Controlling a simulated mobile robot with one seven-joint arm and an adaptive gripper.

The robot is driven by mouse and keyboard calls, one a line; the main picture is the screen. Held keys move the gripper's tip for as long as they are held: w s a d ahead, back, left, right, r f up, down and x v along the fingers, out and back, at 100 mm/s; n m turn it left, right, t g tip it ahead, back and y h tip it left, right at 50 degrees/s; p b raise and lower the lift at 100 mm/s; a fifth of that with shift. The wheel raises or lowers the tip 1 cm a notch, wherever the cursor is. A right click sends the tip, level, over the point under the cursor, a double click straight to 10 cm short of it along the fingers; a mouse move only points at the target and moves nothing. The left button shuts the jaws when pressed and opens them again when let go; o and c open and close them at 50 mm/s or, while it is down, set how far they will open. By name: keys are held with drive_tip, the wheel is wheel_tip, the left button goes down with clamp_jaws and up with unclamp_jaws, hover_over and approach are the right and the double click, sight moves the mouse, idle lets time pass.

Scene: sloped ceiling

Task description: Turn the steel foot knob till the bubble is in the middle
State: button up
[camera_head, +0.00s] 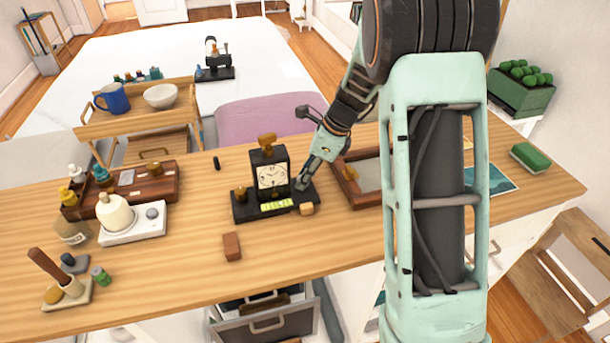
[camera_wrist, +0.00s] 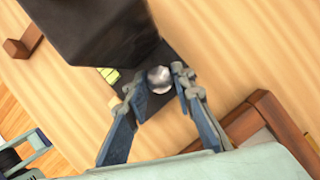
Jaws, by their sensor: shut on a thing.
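A black clock (camera_head: 270,178) with a cream dial stands on a black base on the wooden table. A yellow-green level vial (camera_head: 277,206) lies along the base's front; its bubble is too small to place. The vial also shows in the wrist view (camera_wrist: 110,76). The round steel foot knob (camera_wrist: 159,78) sits at the base's right end. My gripper (camera_head: 303,184) reaches down there from the upper right. In the head view the fingers hide the knob.
A wood-framed tray (camera_head: 347,189) lies close to the right of the clock base. A reddish-brown block (camera_head: 232,246) lies in front. A small tan block (camera_head: 307,209) is by the base's front right corner. A white device (camera_head: 133,223) stands at left. The table's front middle is mostly clear.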

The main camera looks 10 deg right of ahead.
drive_tip(key=shift+w+r+n+g+p, duration=0.1)
drive_tip(key=shift+r+n+g+p, duration=0.15)
drive_tip(key=shift+n+p, duration=0.6)
clamp_jaws()
drive_tip(key=shift+f+n+g, duration=0.2)
drive_tip(key=shift+n+g, duration=0.25)
drive_tip(key=shift+n, duration=0.4)
drive_tip(key=o, duration=1)
unclamp_jaws()
drive_tip(key=shift+o, duration=0.2)
drive_tip(key=v, duration=1.2)
drive_tip(key=shift+d, duration=0.2)
